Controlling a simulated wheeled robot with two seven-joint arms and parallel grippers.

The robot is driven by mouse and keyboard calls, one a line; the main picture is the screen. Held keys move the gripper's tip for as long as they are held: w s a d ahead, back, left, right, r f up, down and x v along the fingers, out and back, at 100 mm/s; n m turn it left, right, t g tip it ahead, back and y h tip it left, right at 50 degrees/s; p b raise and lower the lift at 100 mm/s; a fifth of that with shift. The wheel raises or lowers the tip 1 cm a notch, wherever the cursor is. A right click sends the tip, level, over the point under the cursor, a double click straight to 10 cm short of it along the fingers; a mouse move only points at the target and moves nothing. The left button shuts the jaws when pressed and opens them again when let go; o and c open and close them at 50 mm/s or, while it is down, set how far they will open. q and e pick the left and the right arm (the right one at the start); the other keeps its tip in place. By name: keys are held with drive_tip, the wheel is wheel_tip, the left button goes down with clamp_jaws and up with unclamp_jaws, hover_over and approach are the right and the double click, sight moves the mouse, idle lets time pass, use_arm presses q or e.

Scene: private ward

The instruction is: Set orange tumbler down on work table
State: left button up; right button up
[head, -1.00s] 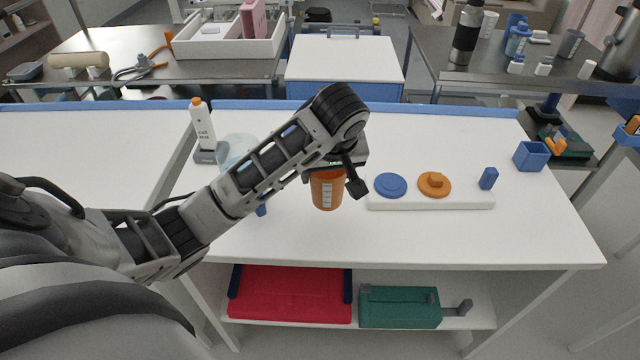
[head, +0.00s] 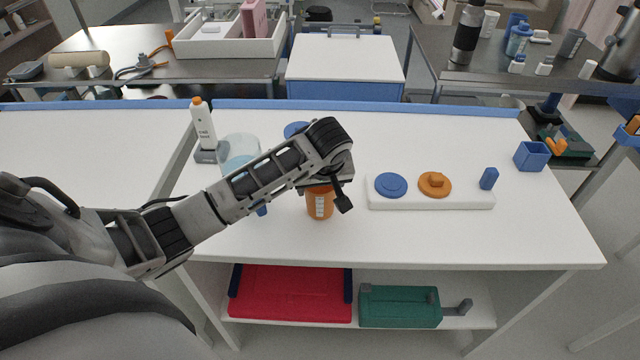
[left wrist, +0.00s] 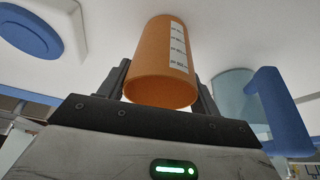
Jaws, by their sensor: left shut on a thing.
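The orange tumbler (head: 320,205) with a white label strip is in my left gripper (head: 328,188), over the front middle of the white work table (head: 450,235). The gripper is shut on the tumbler's upper part and hides its top in the head view. In the left wrist view the tumbler (left wrist: 165,62) stands between the two dark fingers (left wrist: 160,95). The tumbler looks upright and at or very near the table top; I cannot tell whether it touches. My right gripper is not in view.
A white tray (head: 430,202) with a blue disc (head: 391,184), an orange lid (head: 434,184) and a blue peg (head: 489,178) lies right of the tumbler. A translucent blue vessel (head: 238,150) and a white bottle (head: 203,125) stand left. The table's front right is clear.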

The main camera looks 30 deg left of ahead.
use_arm(q)
drive_tip(key=shift+f, duration=0.2)
drive_tip(key=o, duration=1.2)
drive_tip(key=v, duration=1.1)
drive_tip(key=shift+w+r, duration=0.15)
drive_tip(key=shift+w, duration=0.05)
drive_tip(key=shift+s+d+r, duration=0.2)
drive_tip(key=shift+s+r, duration=0.15)
drive_tip(key=shift+r, duration=0.2)
drive_tip(key=shift+f, duration=0.1)
